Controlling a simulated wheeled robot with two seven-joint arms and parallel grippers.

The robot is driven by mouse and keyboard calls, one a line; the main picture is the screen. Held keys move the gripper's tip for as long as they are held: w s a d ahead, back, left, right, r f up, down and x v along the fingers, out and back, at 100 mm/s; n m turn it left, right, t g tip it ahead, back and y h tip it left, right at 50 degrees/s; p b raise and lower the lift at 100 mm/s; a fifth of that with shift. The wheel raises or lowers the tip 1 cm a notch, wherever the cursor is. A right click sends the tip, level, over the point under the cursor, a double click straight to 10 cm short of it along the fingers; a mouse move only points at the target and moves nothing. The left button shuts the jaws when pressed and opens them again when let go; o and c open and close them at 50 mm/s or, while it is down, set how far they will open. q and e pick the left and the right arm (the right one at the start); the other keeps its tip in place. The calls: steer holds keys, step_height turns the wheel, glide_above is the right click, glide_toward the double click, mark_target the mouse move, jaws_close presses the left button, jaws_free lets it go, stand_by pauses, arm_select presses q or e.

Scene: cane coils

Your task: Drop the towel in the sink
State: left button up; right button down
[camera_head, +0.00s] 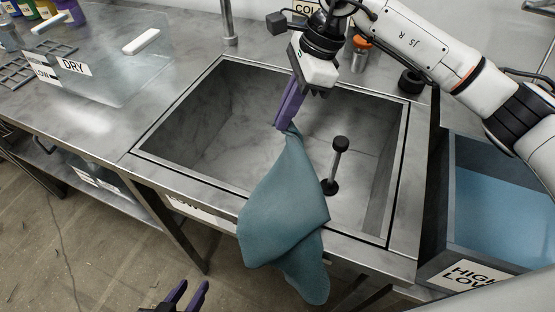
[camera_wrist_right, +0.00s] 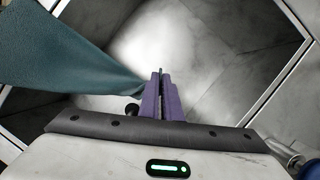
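The teal towel (camera_head: 284,212) hangs from my right gripper (camera_head: 287,113), which is over the sink (camera_head: 185,100). The gripper's purple fingers are shut on the towel's top corner. The towel drapes down over the sink's front rim, and its lower end hangs in front of the counter. In the right wrist view the towel (camera_wrist_right: 60,60) stretches from the fingertips (camera_wrist_right: 161,78) to the upper left. My left gripper (camera_head: 186,296) is low at the bottom edge, its two purple fingers apart, with nothing seen between them.
A black-knobbed upright post (camera_head: 336,165) stands on the sink floor, right of the towel. A dark bin (camera_head: 500,205) with blue inside is at the right. A clear box (camera_head: 115,65) labelled DRY sits on the counter left of the sink.

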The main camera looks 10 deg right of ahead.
steer(key=c, duration=0.6)
jaws_free()
steer(key=shift+c, duration=0.2)
arm_select(q)
steer(key=shift+s+f, duration=0.1)
steer(key=shift+f, duration=0.05)
arm_select(e)
steer(key=shift+r, duration=0.1)
arm_select(q)
step_height(320, 180, up, 6)
steer(key=p, duration=0.5)
steer(key=shift+f, duration=0.25)
arm_select(e)
steer(key=r+h, duration=0.1)
steer(key=r, duration=0.1)
steer(key=d+r+h, duration=0.1)
steer(key=r, duration=0.2)
steer(key=shift+d+r, duration=0.15)
steer(key=shift+r, duration=0.2)
arm_select(q)
steer(key=f, duration=0.1)
steer(key=a+f, duration=0.1)
steer(key=shift+s+a+f, duration=0.1)
steer(key=shift+s+f, duration=0.2)
arm_select(e)
step_height(320, 180, up, 10)
steer(key=d, duration=0.1)
steer(key=shift+d, duration=0.25)
